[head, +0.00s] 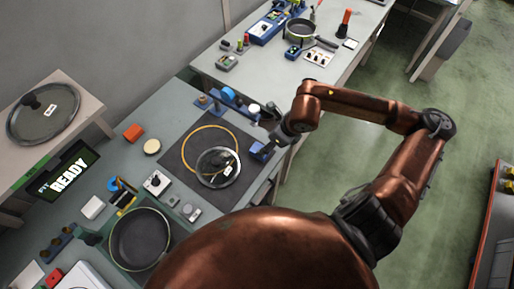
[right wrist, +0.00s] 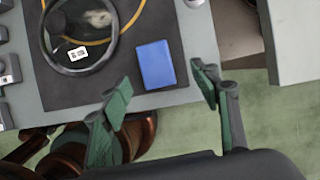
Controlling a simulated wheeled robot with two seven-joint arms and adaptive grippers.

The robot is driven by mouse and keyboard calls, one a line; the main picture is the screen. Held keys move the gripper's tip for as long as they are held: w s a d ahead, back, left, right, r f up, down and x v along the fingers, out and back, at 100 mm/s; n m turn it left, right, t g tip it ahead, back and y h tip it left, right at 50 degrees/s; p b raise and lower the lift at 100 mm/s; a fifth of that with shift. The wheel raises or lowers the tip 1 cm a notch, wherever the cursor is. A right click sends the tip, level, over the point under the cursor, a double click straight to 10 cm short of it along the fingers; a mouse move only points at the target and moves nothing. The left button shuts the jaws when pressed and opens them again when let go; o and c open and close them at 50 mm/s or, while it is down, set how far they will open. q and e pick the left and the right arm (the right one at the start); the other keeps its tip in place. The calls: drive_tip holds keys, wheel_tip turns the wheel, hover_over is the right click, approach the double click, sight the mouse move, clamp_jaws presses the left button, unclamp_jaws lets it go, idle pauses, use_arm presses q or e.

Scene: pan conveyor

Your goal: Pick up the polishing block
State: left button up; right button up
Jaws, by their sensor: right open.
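A flat blue block (head: 258,151), which looks like the polishing block, lies at the right edge of the dark mat (head: 180,153). In the right wrist view the blue block (right wrist: 154,64) is fully visible on the dark mat (right wrist: 125,92), beside a round glass lid (right wrist: 74,62). My right gripper (head: 273,143) is over the table's right edge, close to the block. In the right wrist view its green-padded fingers (right wrist: 163,92) are spread and empty, with the block beyond and between them. My left gripper is not in view.
A glass lid (head: 218,168) and a yellow ring (head: 209,127) are on the mat, left of the block. A dark pan (head: 140,238) stands at the front left. A second table (head: 255,76) with a pan is behind. Open floor lies to the right.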

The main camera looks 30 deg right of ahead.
drive_tip(key=x, duration=0.6)
drive_tip(key=shift+s+a+f+b, duration=0.1)
drive_tip(key=shift+a+f+b, duration=0.05)
drive_tip(key=shift+a+b, duration=0.2)
drive_tip(key=shift+f, duration=0.5)
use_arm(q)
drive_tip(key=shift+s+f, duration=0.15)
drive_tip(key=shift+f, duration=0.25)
use_arm(e)
drive_tip(key=shift+a, duration=0.1)
drive_tip(key=shift+c, duration=0.4)
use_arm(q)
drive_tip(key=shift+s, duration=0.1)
use_arm(e)
drive_tip(key=c, duration=1.2)
